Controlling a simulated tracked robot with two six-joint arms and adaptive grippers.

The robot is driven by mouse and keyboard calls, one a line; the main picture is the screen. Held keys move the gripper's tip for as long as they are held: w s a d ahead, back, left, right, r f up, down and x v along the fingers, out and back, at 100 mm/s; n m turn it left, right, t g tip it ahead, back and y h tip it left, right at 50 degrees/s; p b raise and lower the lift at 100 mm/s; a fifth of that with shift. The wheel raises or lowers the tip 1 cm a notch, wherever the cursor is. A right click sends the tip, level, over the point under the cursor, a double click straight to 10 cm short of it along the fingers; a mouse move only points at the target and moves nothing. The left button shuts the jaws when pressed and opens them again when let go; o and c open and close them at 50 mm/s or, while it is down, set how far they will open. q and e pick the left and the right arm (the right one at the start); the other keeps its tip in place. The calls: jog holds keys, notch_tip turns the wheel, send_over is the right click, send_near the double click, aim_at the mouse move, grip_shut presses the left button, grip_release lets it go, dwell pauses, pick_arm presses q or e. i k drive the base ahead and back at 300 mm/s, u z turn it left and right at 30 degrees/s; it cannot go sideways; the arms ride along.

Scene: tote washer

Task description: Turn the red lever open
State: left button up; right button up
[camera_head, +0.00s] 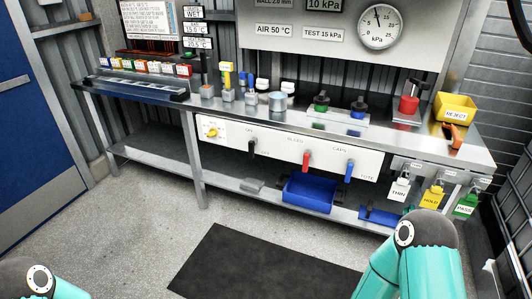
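The red lever (306,160) is on the white panel (275,154) along the front of the workbench. Its handle hangs roughly straight down. A black lever (252,148) is to its left and a blue lever (349,170) to its right, both also pointing down. Only teal parts of my two arms show, at the bottom left and bottom right edges. Neither gripper is in view, so what they hold cannot be seen. Both visible arm parts are well apart from the red lever.
A blue bin (309,193) stands on the lower shelf just below the red lever. A black mat (262,264) lies on the floor before the bench. Hanging tags, including a yellow one (433,197), are at the right. The floor in front is clear.

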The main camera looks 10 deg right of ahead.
aim_at(308, 153)
jog(key=u, duration=0.1)
jog(key=i, duration=1.65)
jog(key=z, duration=0.65)
